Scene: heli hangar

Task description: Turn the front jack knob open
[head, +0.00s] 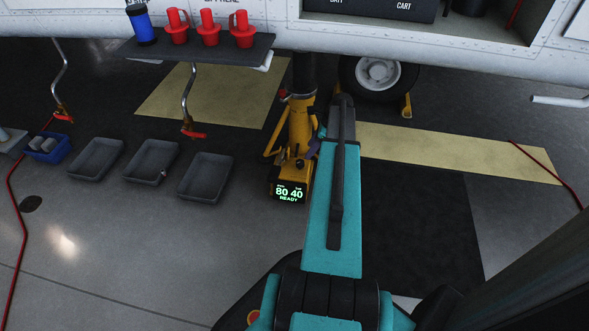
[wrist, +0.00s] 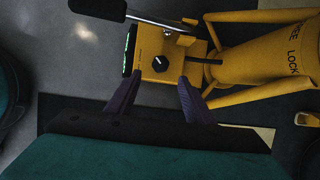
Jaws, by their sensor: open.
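The yellow jack (head: 301,125) stands upright under the aircraft in the head view, with a lit display (head: 289,194) reading 80 40 READY. In the wrist view its yellow control box (wrist: 180,50) carries a round black knob (wrist: 160,64) with a pale pointer mark. My gripper (wrist: 159,80) is open, its two dark purple fingers spread on either side below the knob in the picture. The knob shows between the fingertip lines, and nothing is held. Whether the fingertips reach the knob's depth is unclear. In the head view my arm hides most of the gripper.
A black-gripped lever (wrist: 97,8) crosses above the knob in the wrist view, and yellow jack legs (wrist: 250,95) spread to the right. Grey trays (head: 206,177) and a blue bin (head: 49,147) lie on the floor to the left. A wheel (head: 378,73) stands behind.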

